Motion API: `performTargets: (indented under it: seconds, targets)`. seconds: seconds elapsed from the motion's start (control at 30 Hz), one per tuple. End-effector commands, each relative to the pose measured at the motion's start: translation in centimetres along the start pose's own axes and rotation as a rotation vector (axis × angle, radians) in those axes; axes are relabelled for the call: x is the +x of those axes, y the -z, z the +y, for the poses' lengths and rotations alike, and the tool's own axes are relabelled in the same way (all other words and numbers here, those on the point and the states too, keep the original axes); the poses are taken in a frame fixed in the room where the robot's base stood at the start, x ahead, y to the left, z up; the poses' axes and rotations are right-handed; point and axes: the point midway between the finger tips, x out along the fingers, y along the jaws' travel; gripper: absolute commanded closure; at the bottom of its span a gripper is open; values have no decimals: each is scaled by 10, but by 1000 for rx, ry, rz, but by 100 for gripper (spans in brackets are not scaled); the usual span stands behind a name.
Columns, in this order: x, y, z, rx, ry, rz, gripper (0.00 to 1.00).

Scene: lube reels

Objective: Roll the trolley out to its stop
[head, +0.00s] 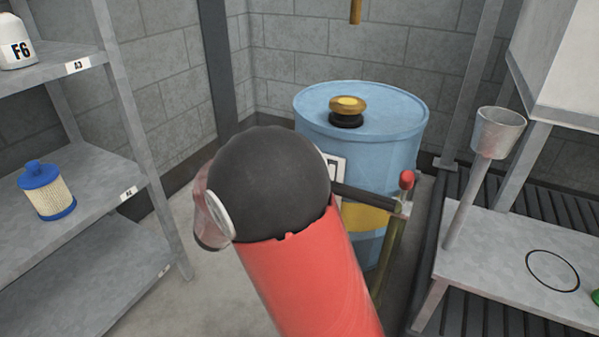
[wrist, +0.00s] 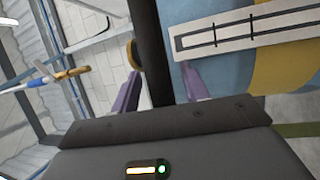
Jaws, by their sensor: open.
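A blue drum (head: 400,130) with a brass-topped cap (head: 347,106) stands at centre in the head view. The trolley's body under it is mostly hidden. A dark bar (head: 365,196), apparently the trolley's handle, runs beside the drum to an olive post (head: 390,250) with a red knob (head: 407,179). In the wrist view the dark bar (wrist: 148,45) passes between the two purple fingers of my gripper (wrist: 160,75). The gripper is open, with a finger on each side of the bar; contact is unclear. In the head view my red arm hides the gripper. The blue drum (wrist: 205,75) fills the wrist view's right side.
Grey shelving (head: 75,205) stands at left with a blue-capped filter (head: 46,190) and a white bottle (head: 18,45). A metal bench (head: 490,270) with a cup on a post (head: 497,132) stands at right, beside dark floor grating (head: 470,310). Bare floor (head: 205,290) shows at lower left.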

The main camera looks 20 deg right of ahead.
Motion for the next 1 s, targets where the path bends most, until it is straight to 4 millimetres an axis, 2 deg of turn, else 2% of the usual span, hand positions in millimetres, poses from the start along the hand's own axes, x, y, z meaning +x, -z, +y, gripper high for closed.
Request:
performTargets:
  seconds: [0.2,0.4,0.63,0.9,1.0]
  targets:
    - [-40,1,0,-1,1,6,55]
    - [-65,0,0,-1,0,4,55]
    - [-71,0,0,-1,0,1,55]
    - [-70,0,0,-1,1,1,55]
    - [-64,-6,3,-8,25,-22,55]
